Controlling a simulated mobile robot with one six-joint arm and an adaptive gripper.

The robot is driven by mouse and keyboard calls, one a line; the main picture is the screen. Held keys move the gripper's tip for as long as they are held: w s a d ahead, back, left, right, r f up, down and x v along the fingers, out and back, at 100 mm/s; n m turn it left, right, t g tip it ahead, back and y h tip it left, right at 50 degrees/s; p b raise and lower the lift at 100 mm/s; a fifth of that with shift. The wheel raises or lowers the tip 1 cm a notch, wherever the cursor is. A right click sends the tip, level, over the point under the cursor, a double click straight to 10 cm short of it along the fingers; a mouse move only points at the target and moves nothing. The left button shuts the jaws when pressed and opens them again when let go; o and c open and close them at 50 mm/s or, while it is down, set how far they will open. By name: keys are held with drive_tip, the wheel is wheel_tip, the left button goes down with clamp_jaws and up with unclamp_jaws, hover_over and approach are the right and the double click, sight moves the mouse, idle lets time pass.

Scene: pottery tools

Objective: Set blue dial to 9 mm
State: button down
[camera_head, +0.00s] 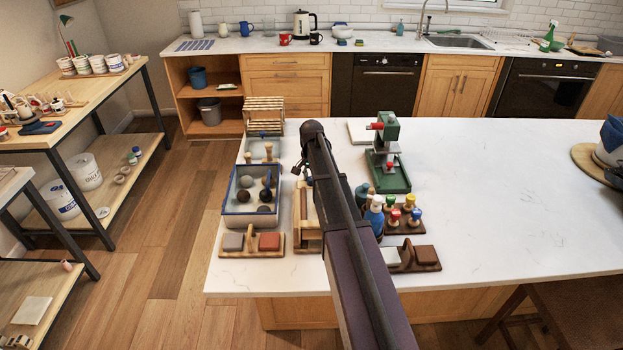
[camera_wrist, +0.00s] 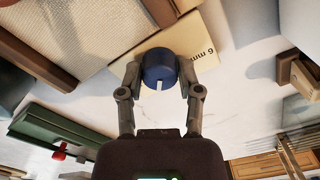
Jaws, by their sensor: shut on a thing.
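The blue dial (camera_wrist: 160,66) sits between the two fingers of my gripper (camera_wrist: 160,72) in the wrist view, one finger against each side. My gripper is shut on it. A white mark on the dial points toward the bottom of that view, to my palm. A pale wooden panel (camera_wrist: 127,90) lies behind the dial. Its dark lettering is upside down and appears to read "9 mm", to the right of the dial. In the head view my arm hides the dial, and the fingers show only as small dark shapes.
In the head view, a blue-rimmed tub (camera_head: 230,216) with dark round lumps stands left of my arm. A green press (camera_head: 389,174) and colored-top tools in a wooden stand (camera_head: 405,226) are to the right. The white counter (camera_head: 500,200) farther right is mostly clear.

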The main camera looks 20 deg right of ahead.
drive_tip(key=n, duration=0.3)
drive_tip(key=shift+s+n, duration=0.1)
drive_tip(key=shift+n, duration=2.1)
drive_tip(key=shift+c, duration=1.3)
unclamp_jaws()
drive_tip(key=shift+m, duration=0.3)
